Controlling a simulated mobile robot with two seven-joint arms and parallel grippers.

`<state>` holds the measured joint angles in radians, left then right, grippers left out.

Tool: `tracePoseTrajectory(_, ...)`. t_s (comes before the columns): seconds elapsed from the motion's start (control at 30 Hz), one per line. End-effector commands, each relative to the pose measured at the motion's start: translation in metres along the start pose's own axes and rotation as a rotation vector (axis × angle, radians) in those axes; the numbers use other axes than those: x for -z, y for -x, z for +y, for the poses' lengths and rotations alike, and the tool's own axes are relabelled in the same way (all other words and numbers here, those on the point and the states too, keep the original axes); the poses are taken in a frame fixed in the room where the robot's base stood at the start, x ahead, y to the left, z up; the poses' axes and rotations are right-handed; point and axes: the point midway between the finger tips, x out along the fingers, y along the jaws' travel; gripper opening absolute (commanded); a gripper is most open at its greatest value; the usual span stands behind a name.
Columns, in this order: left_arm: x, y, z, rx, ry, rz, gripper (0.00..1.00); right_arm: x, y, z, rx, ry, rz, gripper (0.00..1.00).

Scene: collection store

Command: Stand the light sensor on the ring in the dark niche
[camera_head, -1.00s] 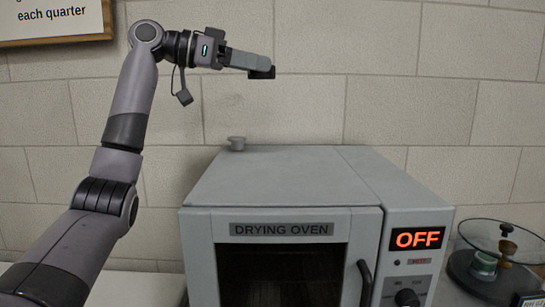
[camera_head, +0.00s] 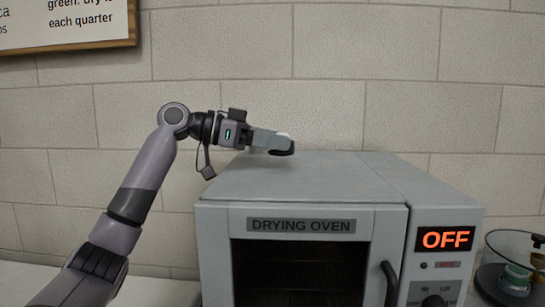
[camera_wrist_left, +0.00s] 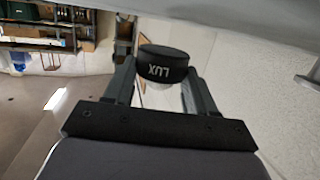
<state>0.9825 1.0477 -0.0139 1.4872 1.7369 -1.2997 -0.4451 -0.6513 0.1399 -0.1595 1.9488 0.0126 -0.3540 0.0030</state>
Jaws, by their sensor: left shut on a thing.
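My left gripper (camera_head: 278,143) is shut on the light sensor, a short black disc (camera_wrist_left: 163,62) marked LUX. In the left wrist view the sensor sits between both fingertips, with a pale part showing behind its edge. In the head view the gripper lies level, pointing right, and appears over the back left of the drying oven's top (camera_head: 330,180). The dark end of the sensor shows at the fingertips; I cannot tell its exact height above the oven. I see neither the ring nor the dark niche. My right gripper is out of view.
The grey drying oven reads OFF on its display (camera_head: 445,239), and its front window (camera_head: 300,270) is dark. A round glass-topped vessel (camera_head: 515,265) stands at the right edge. A framed notice (camera_head: 65,25) hangs at upper left. The oven's top is clear toward the right.

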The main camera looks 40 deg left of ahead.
Motion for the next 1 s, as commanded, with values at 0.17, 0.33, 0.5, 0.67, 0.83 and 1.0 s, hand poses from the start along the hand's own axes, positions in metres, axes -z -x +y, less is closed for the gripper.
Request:
tracePoseTrajectory(0.17, -0.023, -0.005, 0.0, -0.001, 0.003, -0.002, 0.25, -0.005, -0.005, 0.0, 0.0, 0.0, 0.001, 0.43)
tracePoseTrajectory(0.33, -0.027, -0.005, 0.0, 0.0, 0.0, 0.0, 0.25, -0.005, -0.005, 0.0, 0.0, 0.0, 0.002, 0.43)
tracePoseTrajectory(0.5, -0.027, -0.005, 0.0, 0.0, 0.0, 0.0, 0.25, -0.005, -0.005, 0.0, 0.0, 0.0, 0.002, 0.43)
tracePoseTrajectory(0.67, -0.03, -0.006, 0.0, 0.0, 0.001, -0.001, 0.62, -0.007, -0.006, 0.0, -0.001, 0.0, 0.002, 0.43)
tracePoseTrajectory(0.83, -0.029, -0.006, 0.0, 0.0, 0.001, -0.001, 0.81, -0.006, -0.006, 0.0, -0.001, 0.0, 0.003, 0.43)
tracePoseTrajectory(1.0, -0.029, -0.006, 0.0, 0.0, 0.001, -0.001, 0.81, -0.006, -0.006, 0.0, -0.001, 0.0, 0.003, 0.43)
